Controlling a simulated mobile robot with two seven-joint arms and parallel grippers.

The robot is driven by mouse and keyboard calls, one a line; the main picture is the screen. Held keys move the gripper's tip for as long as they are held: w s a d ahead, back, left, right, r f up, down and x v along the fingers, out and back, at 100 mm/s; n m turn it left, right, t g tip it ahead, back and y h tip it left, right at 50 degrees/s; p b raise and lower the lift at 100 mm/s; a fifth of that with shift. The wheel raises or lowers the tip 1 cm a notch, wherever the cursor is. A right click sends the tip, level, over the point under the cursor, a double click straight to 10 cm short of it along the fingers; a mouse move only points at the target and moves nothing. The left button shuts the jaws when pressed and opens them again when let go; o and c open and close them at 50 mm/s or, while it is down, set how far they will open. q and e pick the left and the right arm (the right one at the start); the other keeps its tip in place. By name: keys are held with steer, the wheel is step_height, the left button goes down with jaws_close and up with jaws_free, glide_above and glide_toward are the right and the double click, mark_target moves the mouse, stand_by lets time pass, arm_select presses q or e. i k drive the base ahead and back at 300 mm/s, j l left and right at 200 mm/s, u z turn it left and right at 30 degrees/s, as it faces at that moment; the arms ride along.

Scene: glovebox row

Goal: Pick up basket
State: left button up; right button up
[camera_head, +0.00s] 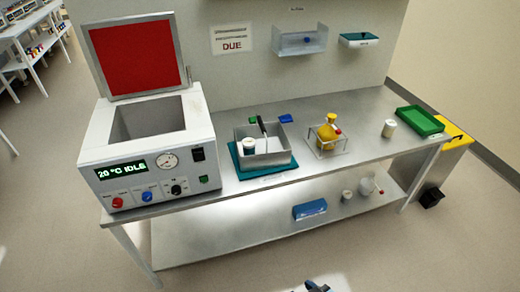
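A grey metal open-top basket (268,159) sits on a teal mat (237,166) on the bench, right of the heater box. A white jar (249,146) stands inside it at the left, and a thin dark-tipped handle or rod (261,125) rises from it. Neither gripper can be made out. A small dark and blue part, possibly mine, shows at the bottom edge, too cut off to identify.
The heater box (160,180) has its red-lined lid (135,57) raised. A yellow flask (327,132) in a clear stand, a white jar (389,128) and a green tray (420,121) stand to the right. A lower shelf (240,232) holds a blue box (310,210).

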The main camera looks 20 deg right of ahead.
mark_target(274, 148)
steer(key=u, duration=0.35)
steer(key=i+l+u, duration=0.1)
steer(key=l+u, duration=0.9)
steer(key=l, duration=0.4)
steer(key=k+l+u, duration=0.2)
steer(key=l, duration=0.3)
